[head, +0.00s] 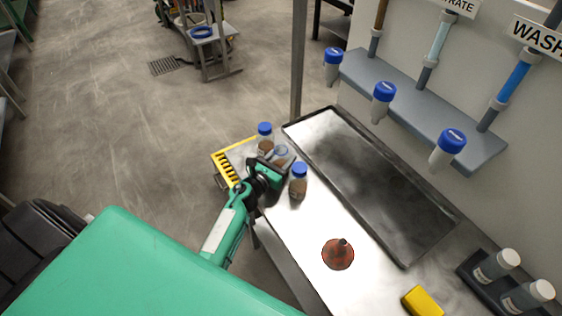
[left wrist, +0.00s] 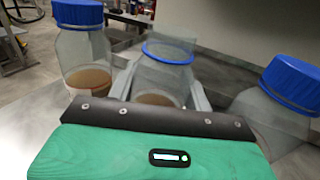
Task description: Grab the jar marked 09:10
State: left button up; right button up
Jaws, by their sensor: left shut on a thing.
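My left gripper (head: 279,158) is shut on the middle jar (head: 282,150), at the left end of the steel bench. In the left wrist view the held jar (left wrist: 160,82) is clear, with a blue ring at its neck and brown contents low inside. A blue-capped jar (head: 265,131) stands behind it, and another blue-capped jar (head: 298,184) stands to its right. Both also show in the left wrist view, one to the left (left wrist: 83,48) and one to the right (left wrist: 275,110). No 09:10 marking is readable on any jar. My right gripper is out of view.
A yellow slotted rack (head: 228,168) is at the bench's left end. A dark-rimmed tray (head: 372,180) lies along the wall side, below a shelf (head: 415,112) with blue-capped containers. A reddish disc (head: 338,254) and a yellow block (head: 423,301) lie nearer the front.

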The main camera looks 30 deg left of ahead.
pick_arm(q)
jog(key=shift+r, duration=0.1)
jog(key=shift+r+p, duration=0.45)
jog(key=shift+r, duration=0.6)
notch_tip(320, 180, up, 18)
jog(key=p, duration=1.1)
jog(key=shift+f+p, duration=0.2)
jog(key=shift+p, duration=0.2)
